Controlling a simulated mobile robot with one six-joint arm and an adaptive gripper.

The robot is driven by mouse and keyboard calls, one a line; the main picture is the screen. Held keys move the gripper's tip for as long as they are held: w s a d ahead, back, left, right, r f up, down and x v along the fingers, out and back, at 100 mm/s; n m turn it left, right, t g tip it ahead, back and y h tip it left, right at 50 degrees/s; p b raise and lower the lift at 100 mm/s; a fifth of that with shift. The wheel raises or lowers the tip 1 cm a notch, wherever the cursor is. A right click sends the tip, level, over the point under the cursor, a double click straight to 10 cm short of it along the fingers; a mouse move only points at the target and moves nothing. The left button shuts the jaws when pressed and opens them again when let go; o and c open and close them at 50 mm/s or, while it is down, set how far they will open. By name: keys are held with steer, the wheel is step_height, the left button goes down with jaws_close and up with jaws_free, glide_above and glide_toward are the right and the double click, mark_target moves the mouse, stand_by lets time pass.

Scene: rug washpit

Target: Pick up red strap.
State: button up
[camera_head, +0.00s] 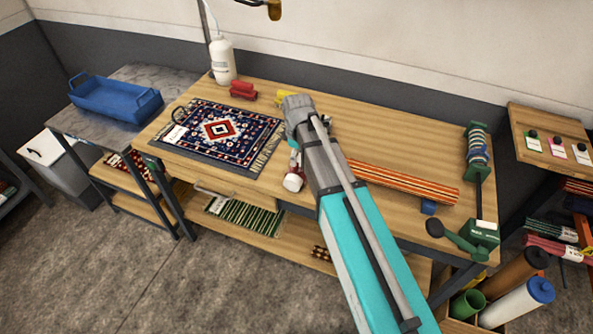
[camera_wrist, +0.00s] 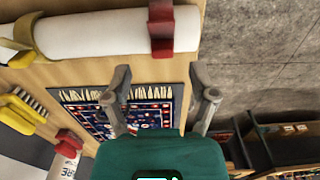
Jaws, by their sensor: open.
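A red strap (camera_wrist: 160,30) wraps around a white roll (camera_wrist: 95,32) near its right end, at the top of the wrist view. In the head view, the white end of the roll (camera_head: 293,182) shows beside my arm, with a bit of red above it; my arm hides most of the rest. My gripper (camera_wrist: 161,82) is open over the table's front edge. Its two fingers are apart and empty, pointing towards the roll, with the strap beyond the gap between them.
A patterned rug (camera_head: 190,135) lies left on the wooden table. Red pieces (camera_head: 242,90) sit by a white bottle (camera_head: 222,60); a yellow item (camera_head: 284,97) is behind my arm. A striped runner (camera_head: 405,182) and a green clamp device (camera_head: 478,238) are to the right.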

steer(key=shift+s+a+f+b, duration=0.1)
steer(key=shift+f+b, duration=1)
steer(key=shift+f, duration=0.1)
steer(key=shift+a+f+b, duration=0.1)
steer(key=shift+f+b, duration=0.95)
steer(key=shift+f, duration=0.1)
steer(key=shift+c, duration=0.2)
jaws_close()
steer(key=shift+r, duration=0.2)
step_height(320, 180, up, 2)
steer(key=p, duration=0.2)
steer(key=shift+r+p, duration=0.1)
steer(key=shift+p, duration=0.2)
steer(key=s+d+r+p, duration=0.2)
steer(key=s+r+p, duration=0.3)
steer(key=s, duration=0.1)
steer(key=s+d+r+p, duration=0.3)
steer(key=s+r+p, duration=0.2)
steer(key=s, duration=0.1)
steer(key=shift+s+d+r, duration=0.25)
steer(key=shift+s+d, duration=0.1)
steer(key=shift+s, duration=0.05)
steer(key=shift+f, duration=0.15)
